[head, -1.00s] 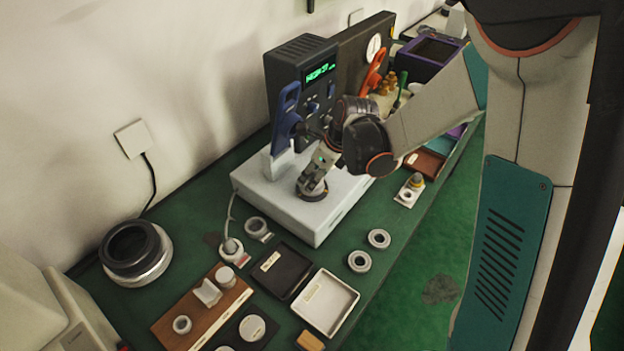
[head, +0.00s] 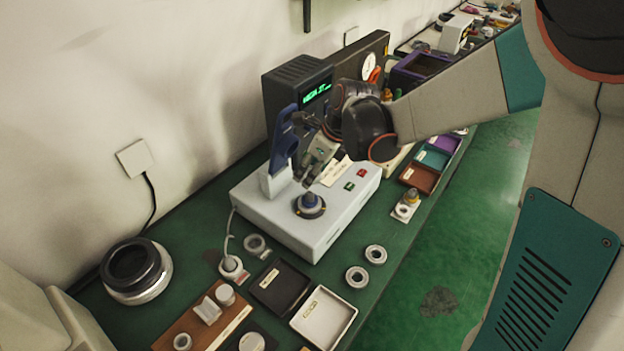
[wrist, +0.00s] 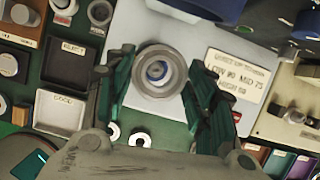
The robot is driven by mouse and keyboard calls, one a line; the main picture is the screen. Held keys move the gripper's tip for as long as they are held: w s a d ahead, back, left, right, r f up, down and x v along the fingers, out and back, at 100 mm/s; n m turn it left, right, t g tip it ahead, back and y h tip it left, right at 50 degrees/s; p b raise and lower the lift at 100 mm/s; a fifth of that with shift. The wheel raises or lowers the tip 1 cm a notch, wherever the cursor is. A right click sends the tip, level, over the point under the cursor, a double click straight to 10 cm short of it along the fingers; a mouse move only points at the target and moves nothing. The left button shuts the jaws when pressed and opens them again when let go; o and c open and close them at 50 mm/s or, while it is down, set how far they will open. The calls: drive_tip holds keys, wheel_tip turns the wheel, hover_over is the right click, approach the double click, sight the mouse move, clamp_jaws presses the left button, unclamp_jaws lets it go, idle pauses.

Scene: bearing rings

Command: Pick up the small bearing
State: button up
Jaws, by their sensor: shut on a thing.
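My gripper (wrist: 160,85) is shut on a grey metal bearing ring in the wrist view; the ring (wrist: 142,72) sits between the two dark fingers. Through its hole I see the blue-tipped post of the tester. In the head view my gripper (head: 312,178) hangs just above the grey tester box (head: 275,218), near its post (head: 310,203), which stands bare with a dark round base. The held ring is hard to make out there. Two other bearing rings lie loose on the green bench, one nearer (head: 357,277) and one farther (head: 375,254).
A black tray (head: 262,302) marked REJECT and a white tray (head: 352,312) marked GOOD lie in front of the tester. A blue lever (head: 284,140) stands close left of my gripper. A large black-and-silver ring (head: 160,278) is at the left. Coloured bins (head: 418,178) stand at the right.

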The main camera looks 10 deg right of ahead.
wheel_tip(320, 180, up, 11)
drive_tip(key=p, duration=0.2)
drive_tip(key=shift+w+d+f+n+g+h+b, duration=0.1)
drive_tip(key=shift+d+f+n+g+h+b, duration=0.75)
drive_tip(key=shift+d+f+n, duration=2.5)
drive_tip(key=shift+w+d+f+n+g+h+b, duration=0.1)
drive_tip(key=shift+d+f+n+g+h+b, duration=0.35)
drive_tip(key=shift+f+n+g+b, duration=3.15)
drive_tip(key=shift+w+d+f+n+t+h+p, duration=0.1)
drive_tip(key=shift+d+f+n+t+h+p, duration=1.1)
drive_tip(key=shift+n, duration=4.75)
drive_tip(key=shift+d+f+g+y, duration=0.45)
drive_tip(key=shift+d+y, duration=0.35)
drive_tip(key=shift+d, duration=0.05)
